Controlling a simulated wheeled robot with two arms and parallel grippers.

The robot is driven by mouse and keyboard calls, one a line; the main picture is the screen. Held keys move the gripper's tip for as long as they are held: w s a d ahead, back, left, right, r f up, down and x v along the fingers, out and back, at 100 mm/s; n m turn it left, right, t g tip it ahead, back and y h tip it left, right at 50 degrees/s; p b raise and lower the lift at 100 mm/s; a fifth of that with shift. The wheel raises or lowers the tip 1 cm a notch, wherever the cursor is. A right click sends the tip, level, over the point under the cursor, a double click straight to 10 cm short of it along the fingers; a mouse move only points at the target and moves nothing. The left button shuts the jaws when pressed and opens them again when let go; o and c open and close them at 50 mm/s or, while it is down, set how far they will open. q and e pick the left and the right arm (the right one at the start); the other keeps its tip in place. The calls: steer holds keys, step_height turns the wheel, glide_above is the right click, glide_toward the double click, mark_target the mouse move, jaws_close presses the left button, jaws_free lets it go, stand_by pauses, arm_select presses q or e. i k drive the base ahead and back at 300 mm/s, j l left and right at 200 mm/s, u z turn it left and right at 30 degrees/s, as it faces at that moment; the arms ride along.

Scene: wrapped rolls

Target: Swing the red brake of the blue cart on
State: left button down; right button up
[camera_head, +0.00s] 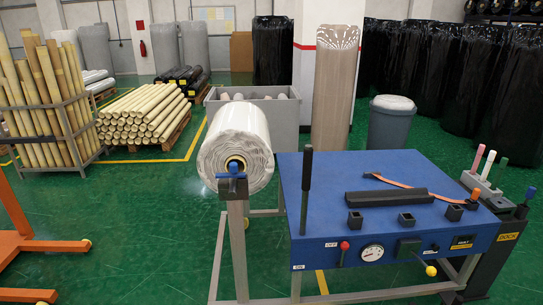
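The blue cart (420,175) stands at the right front, with a blue top and a blue front panel on grey legs. A small lever with a red knob (344,246) sits on the left of its front panel, beside a white label that appears to read OFF. I take this as the red brake. A short dark stem shows below the knob. Neither of my grippers is in view.
A gauge (372,253) is right of the red knob; a yellow knob (431,270) hangs lower. A black upright bar (306,180) rises at the cart's left edge. A wrapped roll (236,140) sits left on a stand. An orange frame (25,240) is far left, with green floor between.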

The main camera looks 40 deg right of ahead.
mark_target(344, 246)
steer(key=z, duration=1.75)
steer(key=i+z, duration=0.25)
steer(key=i, duration=0.2)
steer(key=i+z, duration=0.25)
steer(key=i, duration=0.25)
